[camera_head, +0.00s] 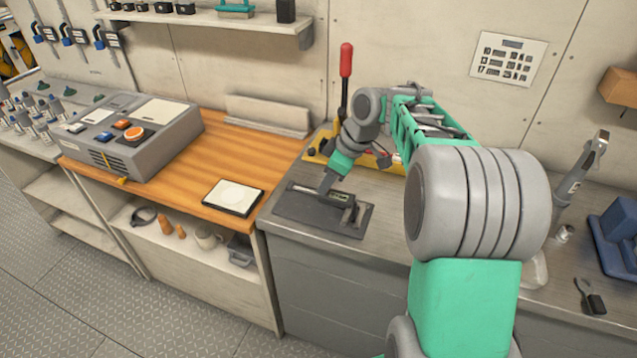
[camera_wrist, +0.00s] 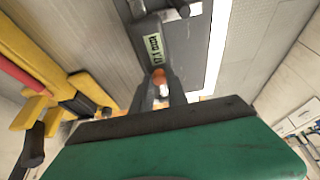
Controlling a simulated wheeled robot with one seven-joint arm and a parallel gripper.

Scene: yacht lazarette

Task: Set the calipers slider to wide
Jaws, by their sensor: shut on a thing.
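The calipers (camera_head: 340,198) lie on a dark flat base (camera_head: 300,215) on the grey counter, left of my arm. A pale label with dark marks shows on the device in the wrist view (camera_wrist: 153,48). My gripper (camera_head: 328,184) reaches down onto the device from above. In the wrist view my gripper's fingers (camera_wrist: 160,88) are close together at the device, with a small orange part between them. The jaws are shut on the calipers slider, whose exact position along the scale I cannot read.
A yellow tool with a red-handled lever (camera_head: 346,60) stands behind my gripper. A framed white pad (camera_head: 233,196) lies on the wooden bench to the left, with a grey control box (camera_head: 135,135) farther left. A blue block (camera_head: 617,232) and a faucet-like fitting (camera_head: 580,175) are at right.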

